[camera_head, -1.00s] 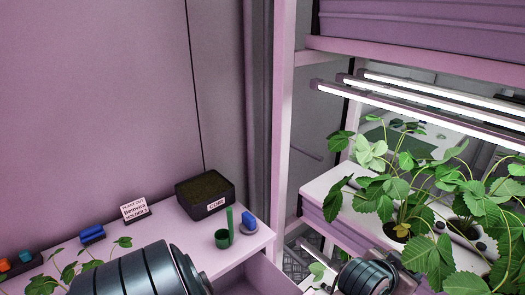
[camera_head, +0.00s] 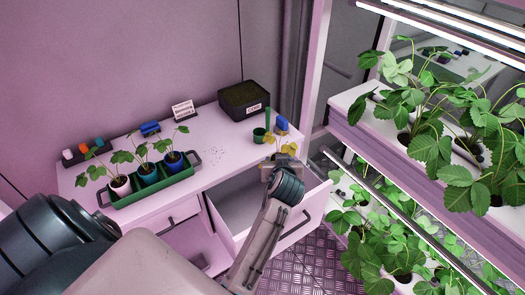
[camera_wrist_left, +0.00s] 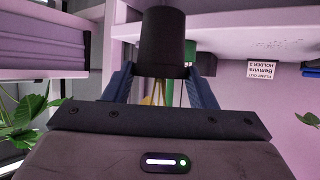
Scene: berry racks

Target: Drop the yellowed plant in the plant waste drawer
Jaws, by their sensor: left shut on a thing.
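The yellowed plant (camera_head: 282,140), with a few yellow leaves, is held up by my left gripper (camera_head: 283,160) near the right end of the bench. In the left wrist view, a dark pot (camera_wrist_left: 163,35) sits between the blue fingers of my left gripper (camera_wrist_left: 163,80), which is shut on it. Yellow stems (camera_wrist_left: 155,92) show behind it. An open, apparently empty drawer (camera_head: 236,200) juts from the bench, and the gripper is above its right part. Any waste label on it cannot be seen. My right gripper is out of view.
A green tray (camera_head: 150,190) with three potted green plants stands on the bench (camera_head: 215,125). A black soil box (camera_head: 244,100), a green cup (camera_head: 259,135) and a blue item (camera_head: 281,124) stand near its right end. Planted racks (camera_head: 355,115) rise at right.

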